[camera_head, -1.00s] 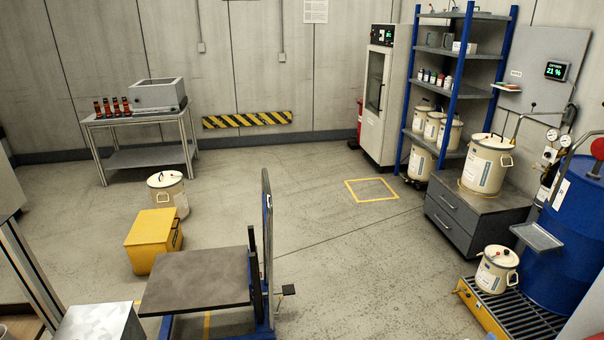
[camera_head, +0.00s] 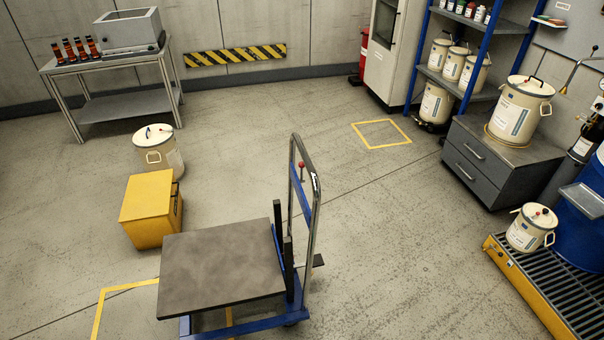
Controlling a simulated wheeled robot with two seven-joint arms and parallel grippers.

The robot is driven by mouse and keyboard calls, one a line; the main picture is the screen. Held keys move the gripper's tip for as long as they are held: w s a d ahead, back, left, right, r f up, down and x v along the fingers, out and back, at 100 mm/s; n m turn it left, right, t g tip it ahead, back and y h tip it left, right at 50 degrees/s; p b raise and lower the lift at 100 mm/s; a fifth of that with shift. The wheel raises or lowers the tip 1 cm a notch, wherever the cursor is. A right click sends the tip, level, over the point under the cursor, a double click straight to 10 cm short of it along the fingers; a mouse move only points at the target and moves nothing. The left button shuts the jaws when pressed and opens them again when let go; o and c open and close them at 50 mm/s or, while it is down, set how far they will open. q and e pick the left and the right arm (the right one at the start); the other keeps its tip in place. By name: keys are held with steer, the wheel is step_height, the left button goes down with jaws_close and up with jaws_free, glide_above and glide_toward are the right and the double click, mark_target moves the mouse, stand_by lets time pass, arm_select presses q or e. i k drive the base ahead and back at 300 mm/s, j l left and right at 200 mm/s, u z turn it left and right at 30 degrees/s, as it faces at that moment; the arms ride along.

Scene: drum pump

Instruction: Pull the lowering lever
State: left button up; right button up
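A lift trolley with a dark flat platform (camera_head: 222,265) and a blue base stands in the lower middle of the head view. Its grey upright push handle (camera_head: 316,195) rises at the platform's right end. A small red knob (camera_head: 301,165) shows inside the handle frame near its top; it looks like the end of the lowering lever, whose shaft is hard to make out. A dark pedal (camera_head: 318,261) sticks out low on the right of the trolley. Neither of my grippers is in view, and nothing touches the trolley handle.
A yellow box (camera_head: 150,208) and a lidded cream drum (camera_head: 158,150) stand left of the trolley. A grey drawer cabinet (camera_head: 490,165) and a yellow-edged grate (camera_head: 545,285) stand at right. The floor between is clear.

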mark_target(296, 299)
steer(key=l+u, duration=0.1)
steer(key=u, duration=0.45)
steer(key=l+u, duration=0.1)
steer(key=u, duration=0.45)
steer(key=l+u, duration=0.1)
steer(key=u, duration=0.45)
steer(key=l+u, duration=0.1)
steer(key=u, duration=0.45)
steer(key=l+u, duration=0.1)
steer(key=u, duration=0.95)
steer(key=k+u, duration=0.1)
steer(key=u, duration=0.45)
steer(key=k+l+u, duration=0.1)
steer(key=u, duration=0.45)
steer(key=k+z, duration=0.25)
steer(key=k+l+z, duration=0.1)
steer(key=z, duration=2.55)
steer(key=i, duration=0.05)
